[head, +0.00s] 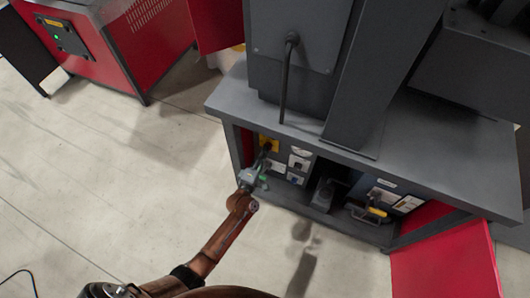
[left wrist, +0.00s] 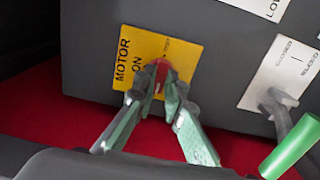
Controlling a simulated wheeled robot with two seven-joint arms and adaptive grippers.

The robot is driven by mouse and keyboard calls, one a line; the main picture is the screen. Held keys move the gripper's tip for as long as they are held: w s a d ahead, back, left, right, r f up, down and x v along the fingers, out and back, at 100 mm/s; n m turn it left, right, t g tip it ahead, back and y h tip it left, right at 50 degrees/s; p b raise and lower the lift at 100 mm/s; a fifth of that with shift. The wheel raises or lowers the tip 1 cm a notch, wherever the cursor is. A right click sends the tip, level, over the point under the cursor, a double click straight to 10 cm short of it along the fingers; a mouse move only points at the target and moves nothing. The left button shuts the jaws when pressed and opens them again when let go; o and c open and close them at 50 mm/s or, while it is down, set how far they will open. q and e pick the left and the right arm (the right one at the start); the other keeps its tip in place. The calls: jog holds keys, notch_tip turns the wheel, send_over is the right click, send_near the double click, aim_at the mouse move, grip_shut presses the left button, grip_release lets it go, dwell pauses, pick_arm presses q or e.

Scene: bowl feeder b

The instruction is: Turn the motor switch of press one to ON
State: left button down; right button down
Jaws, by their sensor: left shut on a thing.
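The motor switch is a red knob (left wrist: 161,71) on a yellow plate (left wrist: 138,46) in the left wrist view. The plate reads "MOTOR" and "ON"; a smaller word near the knob is too small to read. In the head view the yellow plate (head: 269,144) sits at the left inside the open lower bay of the grey press (head: 222,100). My left gripper (left wrist: 158,90) is shut on the red knob, its green-grey fingers at its sides. It also shows at the plate in the head view (head: 262,162). The fingers partly hide the knob, so I cannot tell its setting.
Right of the switch is a white plate marked "CLOSED" and "BLEED" (left wrist: 283,70) with a grey lever. A green handle (left wrist: 290,147) juts out near my gripper. A red door (head: 445,270) hangs open at right. A red machine (head: 125,45) stands back left; the floor between is clear.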

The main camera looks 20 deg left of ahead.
pick_arm(q)
jog(key=shift+m, duration=0.3)
pick_arm(e)
jog(key=shift+s+r, duration=0.1)
pick_arm(q)
jog(key=m+p, duration=0.3)
jog(key=m, duration=1.4)
jog(key=shift+f, duration=0.1)
pick_arm(e)
jog(key=shift+g+h, duration=0.4)
jog(key=shift+g, duration=0.4)
jog(key=s+d, duration=0.3)
jog(key=shift+s+r, duration=0.3)
jog(key=shift+s, duration=0.05)
pick_arm(q)
jog(key=c, duration=2)
grip_release()
